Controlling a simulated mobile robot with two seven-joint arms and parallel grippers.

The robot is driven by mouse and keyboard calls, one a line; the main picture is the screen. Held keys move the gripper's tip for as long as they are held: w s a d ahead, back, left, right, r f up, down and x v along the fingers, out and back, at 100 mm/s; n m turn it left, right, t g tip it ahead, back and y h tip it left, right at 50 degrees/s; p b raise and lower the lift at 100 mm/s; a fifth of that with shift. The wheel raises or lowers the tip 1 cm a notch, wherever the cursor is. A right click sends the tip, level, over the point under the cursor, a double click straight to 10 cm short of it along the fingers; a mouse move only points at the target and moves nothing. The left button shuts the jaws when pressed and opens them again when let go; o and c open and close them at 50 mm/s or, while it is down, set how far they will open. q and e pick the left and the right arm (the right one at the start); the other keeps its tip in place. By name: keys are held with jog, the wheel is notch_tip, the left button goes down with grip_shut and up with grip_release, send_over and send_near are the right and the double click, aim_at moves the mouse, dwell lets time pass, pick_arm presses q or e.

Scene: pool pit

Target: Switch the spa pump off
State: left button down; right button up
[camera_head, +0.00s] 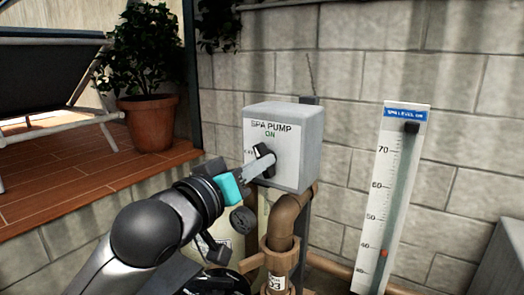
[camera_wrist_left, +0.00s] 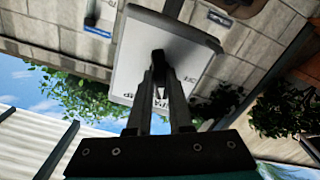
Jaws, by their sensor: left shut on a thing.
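The spa pump switch box (camera_head: 309,150) is a grey box on a post by the block wall. Its white front plate reads "SPA PUMP" with "ON" at the top; a label at the left is mostly covered. A black rotary knob (camera_head: 263,150) sits on the plate and stands roughly upright, slightly tilted. My left gripper (camera_head: 265,164) comes in from the lower left and is shut on the knob. In the left wrist view the gripper (camera_wrist_left: 162,75) has its fingers on either side of the black knob (camera_wrist_left: 158,58), against the box (camera_wrist_left: 130,58). My right gripper is out of view.
Brown pipes (camera_head: 286,215) and a round gauge (camera_head: 243,219) stand below the box. A tall level scale (camera_head: 398,190) marked "SPA LEVEL CM" with a red marker leans at the right. A potted plant (camera_head: 148,122) and a lounger (camera_head: 50,65) are on the tiled deck at left.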

pick_arm(q)
jog(key=n+p, duration=1)
jog(key=n, duration=0.3)
jog(key=shift+n, duration=0.3)
jog(key=c, duration=0.7)
grip_release()
jog(key=shift+a, duration=0.1)
jog(key=shift+v, duration=3.5)
